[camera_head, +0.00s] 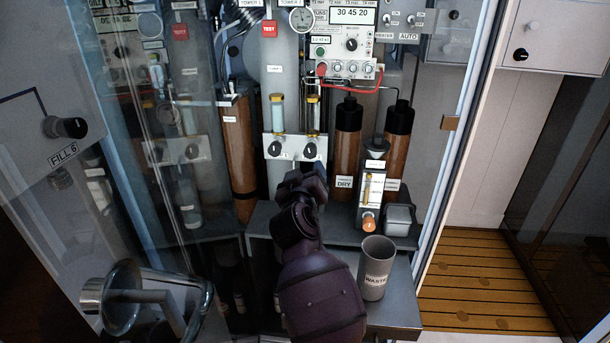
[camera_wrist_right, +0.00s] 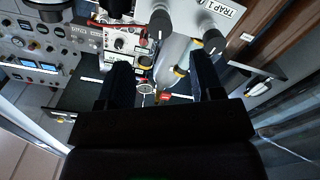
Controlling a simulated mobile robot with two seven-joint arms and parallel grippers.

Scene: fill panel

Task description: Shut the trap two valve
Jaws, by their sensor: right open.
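A white valve plate (camera_head: 295,158) with two black knobs, left (camera_head: 275,148) and right (camera_head: 311,148), is on the panel below two clear tubes. The head view does not show clearly which knob is trap two. My right gripper (camera_head: 304,182) is just below the right-hand knob, open and empty. In the right wrist view its two dark fingers (camera_wrist_right: 158,75) stand apart. One black-tipped knob (camera_wrist_right: 160,22) shows beyond the gap. Another (camera_wrist_right: 213,40) is beside it, near a "TRAP 1" label (camera_wrist_right: 218,8). I see no contact. My left gripper is out of view.
Brown bottles (camera_head: 348,135) stand right of the plate. A grey waste cup (camera_head: 376,268) is on the lower shelf (camera_head: 400,312). A red cable (camera_head: 350,87) hangs above. Glass (camera_head: 130,150) borders the left, and a frame edge (camera_head: 455,150) the right.

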